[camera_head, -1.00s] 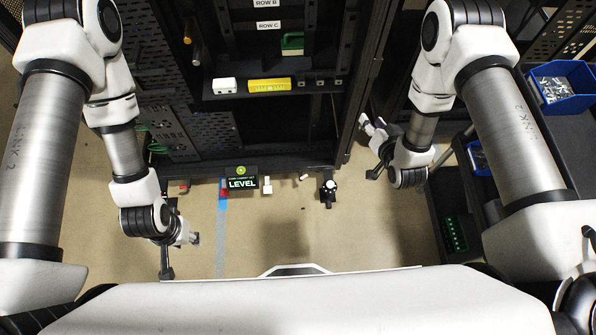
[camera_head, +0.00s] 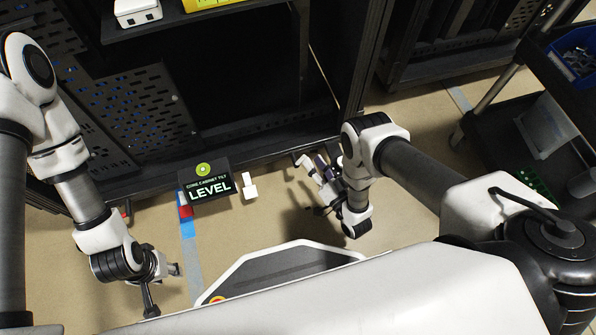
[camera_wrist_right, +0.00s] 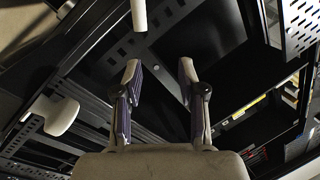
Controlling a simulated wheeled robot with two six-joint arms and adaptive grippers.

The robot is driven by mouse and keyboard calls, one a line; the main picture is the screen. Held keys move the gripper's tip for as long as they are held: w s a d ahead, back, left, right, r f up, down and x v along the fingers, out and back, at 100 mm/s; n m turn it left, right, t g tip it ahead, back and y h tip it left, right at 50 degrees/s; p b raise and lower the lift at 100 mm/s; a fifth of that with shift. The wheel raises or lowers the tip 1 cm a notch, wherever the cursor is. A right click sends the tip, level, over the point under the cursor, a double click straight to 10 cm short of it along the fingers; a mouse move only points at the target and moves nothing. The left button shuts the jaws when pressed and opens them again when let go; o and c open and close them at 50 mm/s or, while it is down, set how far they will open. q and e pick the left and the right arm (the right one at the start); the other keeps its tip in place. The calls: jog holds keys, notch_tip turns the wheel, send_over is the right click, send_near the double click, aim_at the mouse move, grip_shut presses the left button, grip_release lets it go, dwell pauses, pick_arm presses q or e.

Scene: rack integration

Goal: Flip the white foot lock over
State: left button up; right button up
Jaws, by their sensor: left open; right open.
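A white T-shaped piece (camera_head: 250,188), which looks like a foot lock, is at the cabinet's lower front edge, just right of the LEVEL sign. A similar wide white piece (camera_wrist_right: 62,115) shows at left in the right wrist view. A white rod-like piece (camera_wrist_right: 139,14) shows at the top there, beyond the fingers; I cannot tell which is the task's lock. My right gripper (camera_head: 311,164) is open and low by the cabinet base, right of the T-shaped piece and apart from it. Its fingers (camera_wrist_right: 160,72) are empty. My left gripper (camera_head: 164,286) is open, low at the left.
The LEVEL sign (camera_head: 208,186) stands at the cabinet front beside blue tape (camera_head: 187,229). The black cabinet's bottom rail (camera_head: 240,152) runs behind. A dark cart (camera_head: 490,135) with a blue bin (camera_head: 575,55) stands at right.

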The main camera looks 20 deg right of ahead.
aim_at(303, 158)
notch_tip(303, 158, down, 5)
jog(key=s+b, duration=0.1)
jog(key=s, duration=0.1)
jog(key=b+x, duration=0.3)
jog(key=x, duration=0.4)
jog(key=shift+w+a+r, duration=0.15)
jog(key=shift+w+r, duration=0.05)
jog(key=shift+w, duration=0.15)
pick_arm(q)
notch_tip(303, 158, down, 6)
pick_arm(e)
grip_shut()
